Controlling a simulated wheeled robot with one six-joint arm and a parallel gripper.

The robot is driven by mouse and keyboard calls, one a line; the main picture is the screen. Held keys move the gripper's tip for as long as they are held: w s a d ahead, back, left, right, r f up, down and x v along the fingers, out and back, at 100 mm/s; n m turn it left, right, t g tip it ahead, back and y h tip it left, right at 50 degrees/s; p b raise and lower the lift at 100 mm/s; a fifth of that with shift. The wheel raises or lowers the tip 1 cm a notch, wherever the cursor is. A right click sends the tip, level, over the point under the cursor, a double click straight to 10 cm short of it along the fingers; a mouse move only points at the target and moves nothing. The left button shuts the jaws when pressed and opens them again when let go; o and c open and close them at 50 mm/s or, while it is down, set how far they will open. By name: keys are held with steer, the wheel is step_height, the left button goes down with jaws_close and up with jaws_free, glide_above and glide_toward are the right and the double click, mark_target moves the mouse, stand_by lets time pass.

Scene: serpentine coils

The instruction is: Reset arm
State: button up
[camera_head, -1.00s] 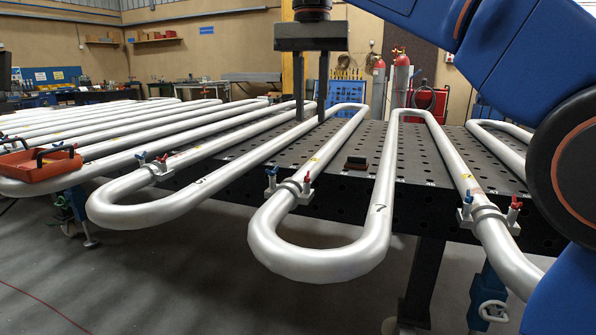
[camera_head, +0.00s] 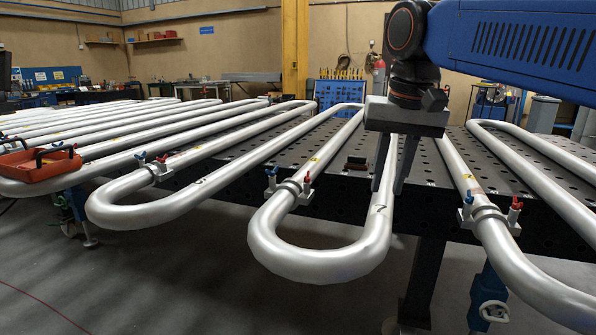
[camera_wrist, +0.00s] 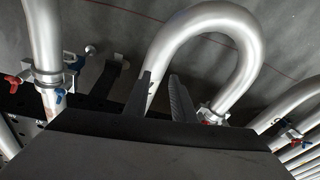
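My gripper (camera_head: 388,188) hangs fingers-down in front of the right leg of the middle serpentine coil (camera_head: 375,235) in the head view. Its two dark fingers are apart with nothing held between them. Pipe shows behind the gap; I cannot tell how far the fingertips are from it. In the wrist view my gripper (camera_wrist: 161,95) also shows open, with the coil's U-bend (camera_wrist: 205,18) beyond the fingers. The left finger overlaps one pipe leg in that view.
A dark perforated table (camera_head: 345,205) carries the coils. Clamps with red and blue handles (camera_head: 288,188) sit on the pipes. A red tray (camera_head: 38,170) rests on pipes at the left. A small dark block (camera_head: 356,163) lies on the table. Floor in front is clear.

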steer(key=s+d+f+t, duration=0.1)
steer(key=s+d+f, duration=0.3)
steer(key=f, duration=0.5)
steer(key=s+d+f+n+t, duration=0.1)
steer(key=s+d+f, duration=0.3)
steer(key=f, duration=0.5)
steer(key=s+d+f, duration=0.4)
steer(key=s+f, duration=0.3)
steer(key=f, duration=0.2)
steer(key=shift+t+h, duration=0.3)
steer(key=shift+t, duration=0.1)
